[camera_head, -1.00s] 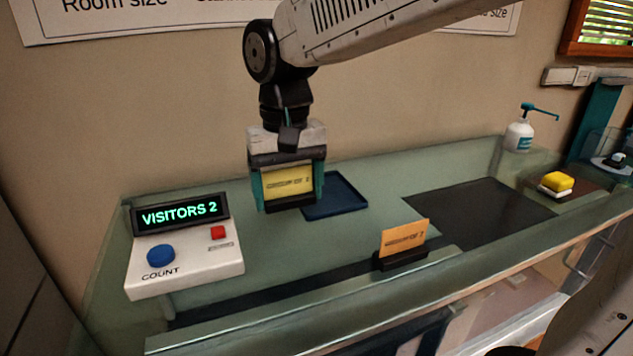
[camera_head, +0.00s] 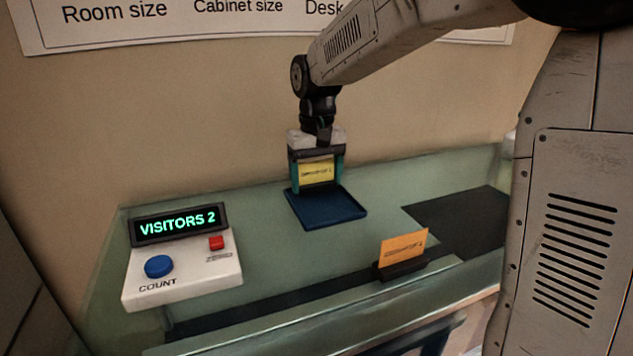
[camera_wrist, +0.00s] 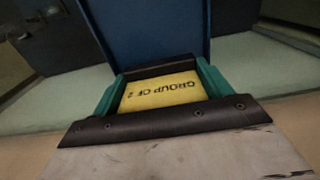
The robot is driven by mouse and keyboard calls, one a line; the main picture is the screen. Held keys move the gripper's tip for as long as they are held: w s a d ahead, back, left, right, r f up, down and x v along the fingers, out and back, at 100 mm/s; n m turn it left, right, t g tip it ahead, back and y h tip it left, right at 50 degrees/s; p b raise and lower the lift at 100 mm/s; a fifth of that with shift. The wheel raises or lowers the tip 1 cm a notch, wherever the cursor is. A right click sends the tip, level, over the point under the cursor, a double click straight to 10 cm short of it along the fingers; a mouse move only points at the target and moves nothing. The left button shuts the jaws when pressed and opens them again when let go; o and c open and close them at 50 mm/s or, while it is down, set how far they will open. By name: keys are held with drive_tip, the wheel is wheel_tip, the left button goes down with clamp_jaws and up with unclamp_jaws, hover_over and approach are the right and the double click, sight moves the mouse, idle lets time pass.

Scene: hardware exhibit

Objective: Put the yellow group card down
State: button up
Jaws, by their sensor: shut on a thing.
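The yellow group card (camera_head: 317,172) is held upright between the teal fingers of my gripper (camera_head: 316,178). In the wrist view the yellow card (camera_wrist: 160,92) reads "GROUP OF 2", and my gripper (camera_wrist: 160,88) is shut on it. My gripper hangs over the back left part of a dark blue tray (camera_head: 333,211). The tray also shows beyond the fingers in the wrist view (camera_wrist: 148,30). I cannot tell whether the gripper or card touches the tray. The visible part of the tray is empty.
An orange card (camera_head: 404,247) stands in a black holder (camera_head: 402,270) near the counter's front edge. A dark mat (camera_head: 462,222) lies right. My own body hides the far right.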

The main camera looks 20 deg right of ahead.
sight(317, 183)
drive_tip(key=shift+f, duration=0.55)
drive_tip(key=shift+f, duration=0.15)
drive_tip(key=o, duration=0.8)
drive_tip(key=shift+c, duration=0.2)
wheel_tip(317, 183, up, 12)
